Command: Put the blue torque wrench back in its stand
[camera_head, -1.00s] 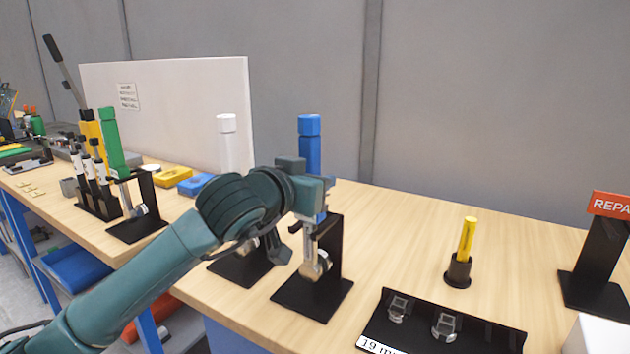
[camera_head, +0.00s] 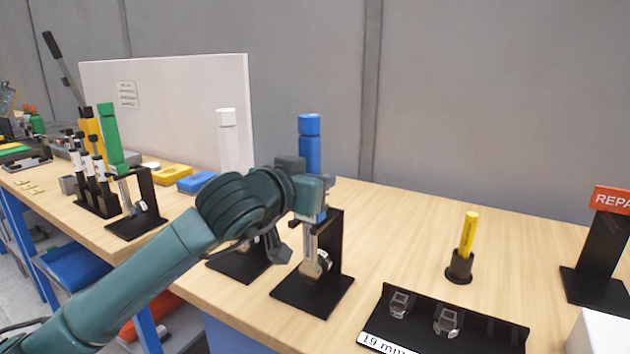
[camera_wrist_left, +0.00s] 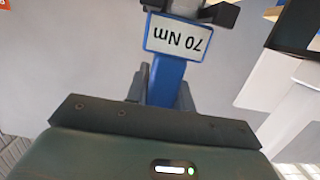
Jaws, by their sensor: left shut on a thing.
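The blue torque wrench (camera_head: 309,150) is upright, its blue handle rising above my left gripper (camera_head: 318,196). Its metal head end (camera_head: 310,262) hangs in front of the upright of a black stand (camera_head: 330,240), close to it; I cannot tell whether it is seated. My left gripper is shut on the wrench below the upper handle. In the left wrist view the blue wrench (camera_wrist_left: 166,80) runs between the fingers and carries a label reading 70 Nm (camera_wrist_left: 179,37). My right gripper is not in view.
A white wrench (camera_head: 228,140) stands in a black stand (camera_head: 238,266) just left. A green wrench (camera_head: 110,135) stands farther left. On the right are a yellow tool in a black holder (camera_head: 460,268), a black socket tray (camera_head: 470,345) and a red sign (camera_head: 612,200). Bare bench lies between.

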